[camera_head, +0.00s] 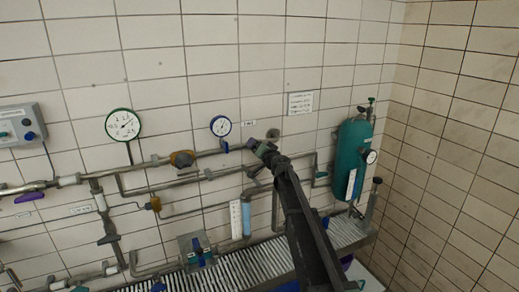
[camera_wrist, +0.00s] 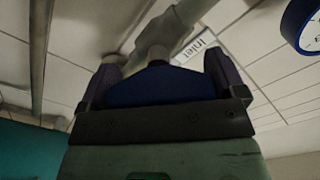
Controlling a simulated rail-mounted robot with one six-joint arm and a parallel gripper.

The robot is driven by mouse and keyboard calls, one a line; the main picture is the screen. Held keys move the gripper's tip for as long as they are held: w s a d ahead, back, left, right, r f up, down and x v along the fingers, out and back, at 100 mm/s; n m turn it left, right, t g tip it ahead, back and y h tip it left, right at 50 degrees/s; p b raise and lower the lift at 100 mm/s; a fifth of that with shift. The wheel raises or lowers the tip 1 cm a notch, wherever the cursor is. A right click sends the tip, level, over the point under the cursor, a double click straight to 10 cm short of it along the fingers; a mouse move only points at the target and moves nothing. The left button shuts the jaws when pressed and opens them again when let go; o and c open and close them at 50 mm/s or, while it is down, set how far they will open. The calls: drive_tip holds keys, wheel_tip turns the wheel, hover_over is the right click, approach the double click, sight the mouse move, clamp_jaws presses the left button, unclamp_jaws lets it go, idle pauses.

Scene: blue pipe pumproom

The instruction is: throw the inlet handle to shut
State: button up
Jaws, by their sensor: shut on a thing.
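The inlet handle is a dark blue lever (camera_wrist: 160,88) that shows in the wrist view, below a grey valve body on the pipe (camera_wrist: 155,38). A small white label reading "Inlet" (camera_wrist: 195,47) is on the wall beside it. My gripper (camera_wrist: 163,76) is shut on the blue handle, with one dark purple finger on each side. In the head view my gripper (camera_head: 262,149) is at the upper pipe, right of the blue-rimmed gauge. There my gripper and arm hide most of the handle, so I cannot tell its angle to the pipe.
A blue-rimmed gauge (camera_head: 221,126) and a green-rimmed gauge (camera_head: 124,124) stand left of my gripper. A teal cylinder (camera_head: 351,160) stands to the right. Several pipes run along the tiled wall above a ribbed shelf (camera_head: 262,265). A purple lever (camera_head: 29,197) is at far left.

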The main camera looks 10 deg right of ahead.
drive_tip(key=m, duration=0.5)
drive_tip(key=shift+f+m, duration=0.15)
drive_tip(key=shift+m, duration=0.15)
drive_tip(key=m, duration=0.4)
drive_tip(key=shift+d+f+m, duration=0.1)
drive_tip(key=shift+m, duration=0.2)
drive_tip(key=o, duration=0.6)
drive_tip(key=shift+o, duration=0.2)
drive_tip(key=v, duration=1.1)
drive_tip(key=shift+w, duration=0.1)
